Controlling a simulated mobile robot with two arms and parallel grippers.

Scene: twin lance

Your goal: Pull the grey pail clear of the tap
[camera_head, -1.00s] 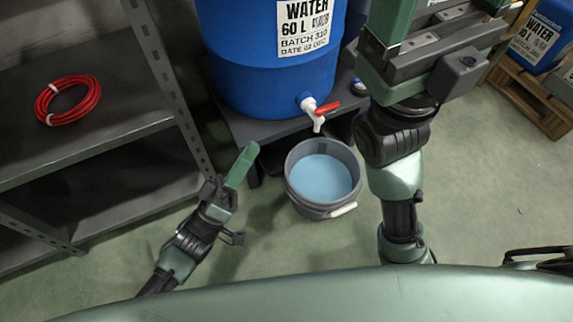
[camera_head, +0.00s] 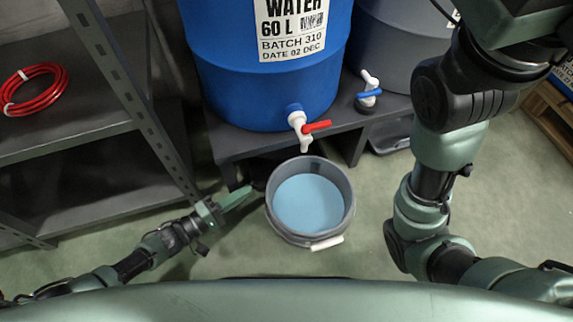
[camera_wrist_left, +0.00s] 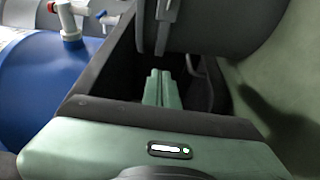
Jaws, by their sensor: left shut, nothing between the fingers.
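The grey pail (camera_head: 275,222) stands on the floor in front of the blue barrel, holding bluish liquid (camera_head: 309,203). Its white handle grip (camera_head: 327,243) hangs at its near side. The white tap (camera_head: 299,122) with a red lever juts from the barrel, its spout at the pail's far rim from above. My left gripper (camera_head: 243,193) is shut and empty, just left of the pail; I cannot tell whether it touches. In the left wrist view its closed fingers (camera_wrist_left: 160,84) point toward the pail (camera_wrist_left: 210,35), and the tap (camera_wrist_left: 69,20) shows upper left. My right gripper is out of frame.
The blue barrel (camera_head: 250,85) and a grey barrel (camera_head: 395,50) with a blue-levered tap (camera_head: 368,92) stand on a low dark stand (camera_head: 230,148). A shelf (camera_head: 80,125) with a red hose coil (camera_head: 35,88) is at left. Floor near and right of the pail is open.

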